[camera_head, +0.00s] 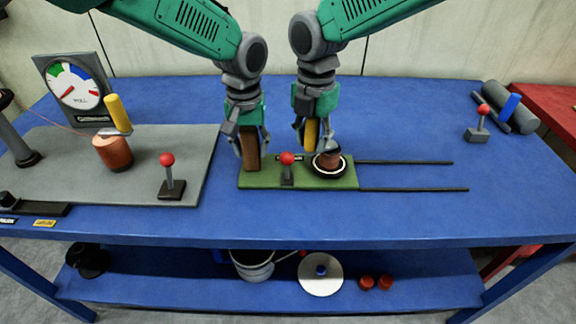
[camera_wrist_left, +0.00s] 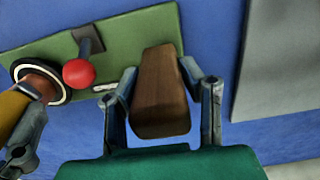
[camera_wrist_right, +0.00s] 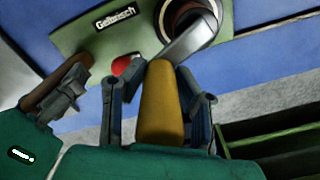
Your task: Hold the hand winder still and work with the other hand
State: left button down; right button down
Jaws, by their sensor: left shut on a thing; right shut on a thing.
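The hand winder has a green base (camera_head: 270,180) on the blue table, with a red-knobbed lever (camera_head: 287,159) and a copper spool on a white-rimmed disc (camera_head: 328,165). My left gripper (camera_head: 249,150) is shut on the brown wooden handle (camera_wrist_left: 160,92) at the left end of the base. My right gripper (camera_head: 313,135) is shut on the yellow crank grip (camera_wrist_right: 162,105) above the spool. The crank's metal arm (camera_wrist_right: 188,40) runs from the grip to the spool in the right wrist view.
A grey plate (camera_head: 120,185) on the left carries another winder with a copper spool (camera_head: 113,152), a dial gauge (camera_head: 74,90) and a red-knobbed lever (camera_head: 170,180). Two dark rods (camera_head: 410,162) extend right from the green base. The table's right side is mostly clear.

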jog(key=w+d, duration=0.5)
jog(key=d, duration=0.3)
jog(key=shift+d, duration=0.35)
jog(key=shift+s, duration=0.15)
